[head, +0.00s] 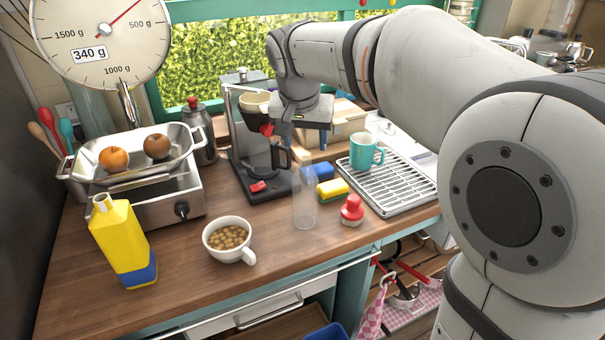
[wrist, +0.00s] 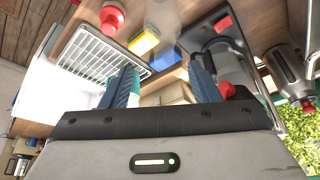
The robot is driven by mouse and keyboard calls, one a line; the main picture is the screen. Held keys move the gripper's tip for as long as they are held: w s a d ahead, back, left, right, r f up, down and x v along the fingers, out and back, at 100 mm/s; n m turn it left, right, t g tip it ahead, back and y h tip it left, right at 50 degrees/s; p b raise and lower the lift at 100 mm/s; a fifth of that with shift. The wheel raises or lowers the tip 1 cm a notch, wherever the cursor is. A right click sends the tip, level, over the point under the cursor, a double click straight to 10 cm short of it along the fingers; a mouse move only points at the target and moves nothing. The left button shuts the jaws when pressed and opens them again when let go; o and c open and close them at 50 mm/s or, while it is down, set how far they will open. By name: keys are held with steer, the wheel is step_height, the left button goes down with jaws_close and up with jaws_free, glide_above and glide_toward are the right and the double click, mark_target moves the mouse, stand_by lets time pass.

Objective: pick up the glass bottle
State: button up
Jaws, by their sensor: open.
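The clear glass bottle (head: 304,207) stands upright on the wooden counter, in front of the coffee maker. Its see-through body is faint, with a bluish tint near the top. In the wrist view the glass bottle (wrist: 163,14) is at the top centre, partly cut off by the frame edge. My gripper (head: 300,135) is above and behind the bottle, apart from it, beside the coffee maker. In the wrist view my gripper (wrist: 162,84) has two blue-grey fingers spread wide with nothing held between them.
The coffee maker (head: 240,150) stands close left of my gripper. A yellow sponge (head: 332,190) and red-topped object (head: 352,209) lie right of the bottle. A teal mug (head: 365,153) stands on the drying rack (head: 393,190). A filled white mug (head: 229,240) and yellow bottle (head: 122,240) stand left.

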mark_target(305, 153)
steer(key=x, duration=0.3)
steer(key=w+p+x, duration=0.1)
steer(key=x, duration=0.3)
steer(key=shift+a, duration=0.15)
jaws_close()
stand_by(0.5)
